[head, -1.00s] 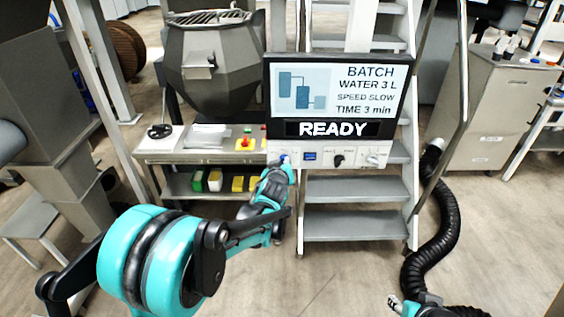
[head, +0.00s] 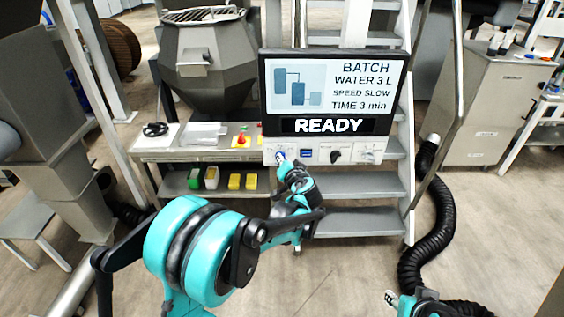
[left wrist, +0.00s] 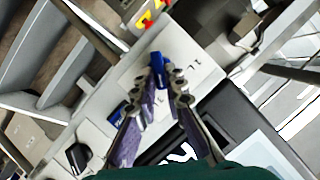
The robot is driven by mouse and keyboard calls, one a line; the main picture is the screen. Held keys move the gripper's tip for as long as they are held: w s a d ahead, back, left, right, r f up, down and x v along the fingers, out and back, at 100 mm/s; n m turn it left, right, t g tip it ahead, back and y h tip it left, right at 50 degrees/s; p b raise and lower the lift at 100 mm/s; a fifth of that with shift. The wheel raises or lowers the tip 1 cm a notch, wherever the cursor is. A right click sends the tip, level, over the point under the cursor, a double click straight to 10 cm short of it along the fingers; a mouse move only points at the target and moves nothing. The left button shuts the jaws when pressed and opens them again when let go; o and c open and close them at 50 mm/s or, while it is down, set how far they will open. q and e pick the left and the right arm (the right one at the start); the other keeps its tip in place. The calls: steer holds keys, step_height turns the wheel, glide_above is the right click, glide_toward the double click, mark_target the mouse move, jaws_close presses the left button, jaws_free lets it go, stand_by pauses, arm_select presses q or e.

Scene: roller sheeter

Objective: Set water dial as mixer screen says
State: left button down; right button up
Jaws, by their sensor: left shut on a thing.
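The mixer screen (head: 334,93) reads BATCH, WATER 3 L, SPEED SLOW, TIME 3 min, with READY below. Under it is a white control panel (head: 351,156). The blue dial (left wrist: 158,68) stands at the panel's left end, and my left gripper (head: 281,158) is shut on it. In the left wrist view the fingertips (left wrist: 159,84) close around its sides. The dial's scale is too small to read. Right of it are a small blue display (head: 307,154) and a black knob (head: 336,156). My right gripper (head: 391,298) is low at the right, mostly out of frame.
A steel table (head: 158,156) left of the panel holds a red and yellow stop button (head: 241,140). Metal steps (head: 352,222) rise behind the screen. A black hose (head: 436,215) runs along the floor at right. A grey mixer bowl (head: 205,65) hangs behind the table.

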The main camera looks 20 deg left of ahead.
arm_select(q)
steer(key=shift+d+f+m+y, duration=0.15)
steer(key=shift+m+y, duration=0.25)
steer(key=shift+m, duration=0.3)
steer(key=c, duration=1.6)
jaws_free()
steer(key=v, duration=1.2)
